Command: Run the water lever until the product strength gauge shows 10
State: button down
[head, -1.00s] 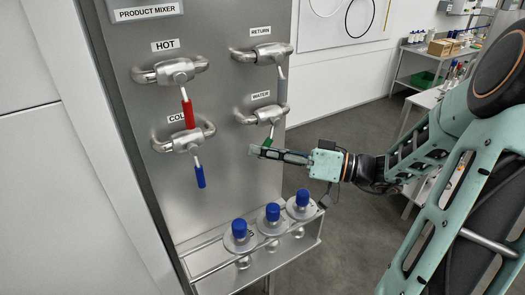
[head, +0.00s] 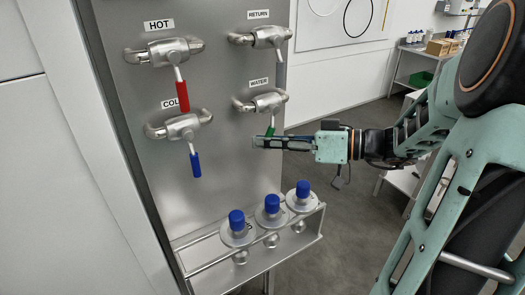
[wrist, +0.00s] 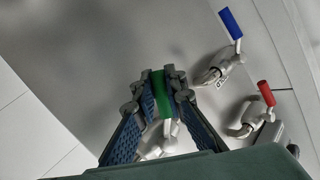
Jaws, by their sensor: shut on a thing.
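The water lever is a green handle (head: 270,131) on the metal valve under the WATER label, on the right side of the steel panel. It hangs down. My gripper (head: 258,142) reaches in from the right, and its fingers cover the lower part of the handle. In the wrist view the fingers (wrist: 160,84) are closed on both sides of the green handle (wrist: 159,96), with the valve body behind. No product strength gauge shows in these frames.
A red HOT lever (head: 182,96), a blue COLD lever (head: 195,164) and a grey RETURN lever (head: 280,72) hang on the same panel (head: 225,110). Below, a rack (head: 205,240) holds three blue-capped bottles (head: 271,205). Open floor and shelves lie to the right.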

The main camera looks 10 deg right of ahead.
jog(key=shift+w+d+f+n+g+h+b, duration=0.15)
jog(key=shift+d+n+h+b, duration=0.4)
jog(key=shift+b, duration=0.9)
jog(key=shift+w+d+f+n+g+h+b, duration=0.15)
jog(key=shift+d+n+h+b, duration=0.4)
jog(key=shift+b, duration=0.9)
jog(key=shift+w+d+f+n+h+b, duration=0.15)
jog(key=shift+d+n+h+b, duration=0.4)
jog(key=shift+b, duration=0.9)
jog(key=shift+a+r+h, duration=0.1)
jog(key=shift+r+h, duration=0.05)
jog(key=shift+h, duration=0.1)
jog(key=c, duration=2)
grip_release()
jog(key=shift+o, duration=0.2)
jog(key=v, duration=1.2)
